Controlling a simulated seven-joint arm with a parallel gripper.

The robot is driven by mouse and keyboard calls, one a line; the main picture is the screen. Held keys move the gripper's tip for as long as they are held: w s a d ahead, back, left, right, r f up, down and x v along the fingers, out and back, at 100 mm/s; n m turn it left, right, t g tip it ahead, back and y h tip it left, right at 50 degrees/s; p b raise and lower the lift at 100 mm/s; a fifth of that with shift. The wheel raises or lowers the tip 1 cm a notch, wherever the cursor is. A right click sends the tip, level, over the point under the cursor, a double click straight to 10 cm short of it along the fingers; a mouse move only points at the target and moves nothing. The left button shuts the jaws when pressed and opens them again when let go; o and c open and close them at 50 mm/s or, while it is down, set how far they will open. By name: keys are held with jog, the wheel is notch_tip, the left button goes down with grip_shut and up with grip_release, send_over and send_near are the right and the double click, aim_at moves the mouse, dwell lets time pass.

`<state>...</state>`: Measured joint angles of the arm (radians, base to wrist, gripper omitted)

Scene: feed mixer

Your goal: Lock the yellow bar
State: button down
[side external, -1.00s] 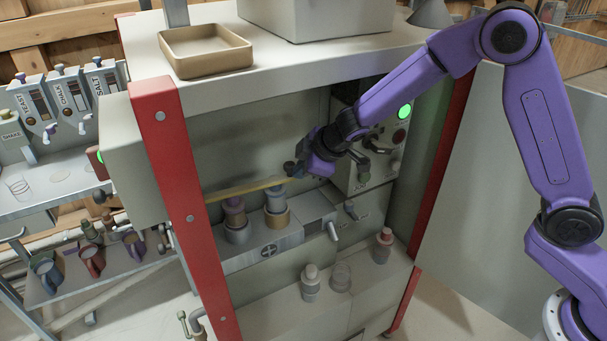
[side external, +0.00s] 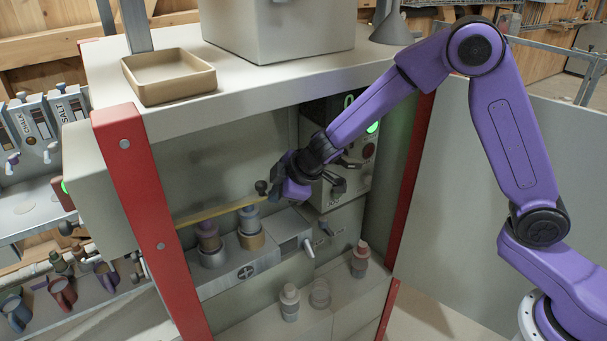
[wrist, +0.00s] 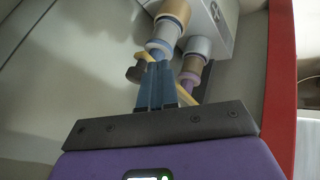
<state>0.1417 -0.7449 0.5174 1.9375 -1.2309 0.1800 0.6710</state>
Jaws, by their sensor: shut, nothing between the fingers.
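The yellow bar (side external: 217,211) runs across the open front of the machine, rising slightly to the right, in front of two capped cylinders. A dark knob (side external: 261,187) stands at its right end; a dark knob also shows left of the fingers in the wrist view (wrist: 135,73). My gripper (side external: 273,192) is at this right end, shut and empty. In the wrist view its blue fingers (wrist: 157,70) are together and overlap part of the yellow bar (wrist: 182,90). I cannot tell whether they touch the bar or knob.
The two cylinders (side external: 208,243) (side external: 250,228) stand on a grey shelf just below the bar. A control box (side external: 340,165) with a green light is behind my wrist. Red posts (side external: 139,213) (side external: 403,200) frame the opening. Several bottles stand on the lower ledge.

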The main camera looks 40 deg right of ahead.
jog(key=s+d+f+v, duration=0.1)
jog(key=v, duration=1)
jog(key=s+a+f+m+t+y, duration=0.1)
jog(key=a+f+m+y, duration=0.25)
jog(key=a, duration=0.45)
jog(key=s+a+f+m+y, duration=0.2)
jog(key=a+f+m, duration=0.25)
jog(key=a, duration=0.25)
jog(key=s+d+f+m+t+h, duration=0.1)
jog(key=d+f+m+t+h, duration=0.1)
jog(key=d+m+t+h, duration=0.6)
jog(key=w+d, duration=0.1)
jog(key=w, duration=0.3)
jog(key=w+d+n+t+h, duration=0.1)
jog(key=w, duration=0.3)
jog(key=w+d+n+t, duration=0.1)
jog(key=w, duration=0.4)
jog(key=shift+w+r, duration=0.1)
jog(key=shift+r, duration=0.15)
